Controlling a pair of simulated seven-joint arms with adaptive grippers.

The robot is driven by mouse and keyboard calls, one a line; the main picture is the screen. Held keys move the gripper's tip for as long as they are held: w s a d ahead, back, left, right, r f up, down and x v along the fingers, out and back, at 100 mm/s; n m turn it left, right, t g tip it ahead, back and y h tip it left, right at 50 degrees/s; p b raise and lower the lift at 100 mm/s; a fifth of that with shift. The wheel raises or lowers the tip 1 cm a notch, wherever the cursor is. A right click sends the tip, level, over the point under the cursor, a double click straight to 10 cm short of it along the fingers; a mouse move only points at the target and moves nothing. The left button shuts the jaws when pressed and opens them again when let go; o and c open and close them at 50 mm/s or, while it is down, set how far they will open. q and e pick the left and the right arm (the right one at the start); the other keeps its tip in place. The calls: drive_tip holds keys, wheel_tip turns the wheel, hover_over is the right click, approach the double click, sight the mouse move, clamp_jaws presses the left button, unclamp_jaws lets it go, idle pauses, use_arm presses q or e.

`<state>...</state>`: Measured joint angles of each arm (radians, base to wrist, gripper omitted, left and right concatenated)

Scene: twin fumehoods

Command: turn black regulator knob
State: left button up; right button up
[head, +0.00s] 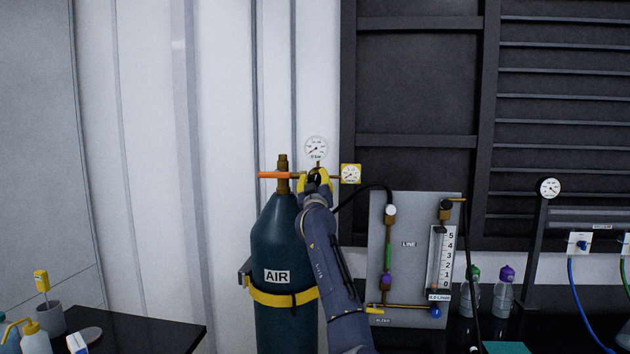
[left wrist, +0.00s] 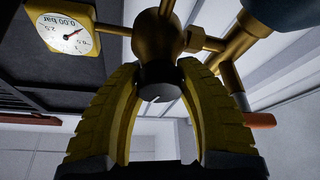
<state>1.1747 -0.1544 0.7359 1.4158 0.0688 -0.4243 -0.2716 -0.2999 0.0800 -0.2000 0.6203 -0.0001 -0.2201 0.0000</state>
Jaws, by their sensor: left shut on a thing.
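The black regulator knob (left wrist: 162,82) sits at the front of a round brass regulator body (left wrist: 158,38) in the left wrist view. My left gripper's yellow fingers (left wrist: 160,72) are closed around the knob, one on each side. In the head view, my left gripper (head: 315,182) is at the regulator on top of the dark teal AIR cylinder (head: 275,228). The knob is small and dark between the fingers there. My right gripper is in neither view.
A white round gauge (head: 316,149) stands above the regulator. An orange handle (head: 272,175) is at left. A grey line and bleed panel (head: 408,282) stands close right of my arm. Bottles (head: 503,290) and a black table (head: 125,332) are lower down.

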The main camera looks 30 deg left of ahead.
use_arm(q)
drive_tip(key=shift+f+n+g+y, duration=0.1)
drive_tip(key=shift+n+g+y, duration=0.25)
drive_tip(key=shift+n, duration=0.7)
drive_tip(key=shift+n+g+y, duration=0.25)
drive_tip(key=shift+n+g, duration=0.2)
drive_tip(key=shift+n, duration=0.6)
drive_tip(key=o, duration=1.2)
drive_tip(key=shift+s, duration=0.1)
drive_tip(key=v, duration=1.2)
